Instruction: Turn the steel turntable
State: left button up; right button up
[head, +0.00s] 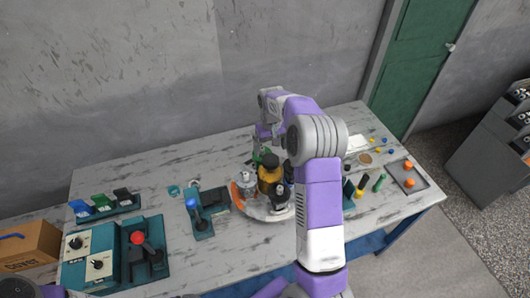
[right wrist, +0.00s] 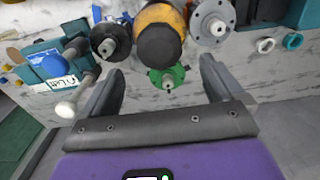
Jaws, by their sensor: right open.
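The steel turntable (head: 254,210) is a pale round disc on the marble-patterned table. It carries a yellow and black motor (head: 270,173), a grey flanged part (head: 247,184), a black flanged part (head: 281,198) and a green part (head: 264,153). My right arm hides its right side. My right gripper (head: 262,140) is at the turntable's far side, near the green part. In the right wrist view its fingers (right wrist: 160,68) are open, with the green part (right wrist: 167,77) showing between the tips. I cannot tell whether they touch. My left gripper is not in view.
Left of the turntable stands a teal fixture with a blue knob (head: 192,203). Control boxes with a red button (head: 137,238) are at the front left, beside a cardboard box (head: 28,245). Small parts and a tray (head: 420,185) lie right. The back left tabletop is mostly clear.

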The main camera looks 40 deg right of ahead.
aim_at(271, 159)
jog(key=f, duration=0.6)
jog(key=shift+s+f, duration=0.2)
jog(key=shift+f, duration=0.05)
jog(key=c, duration=1.5)
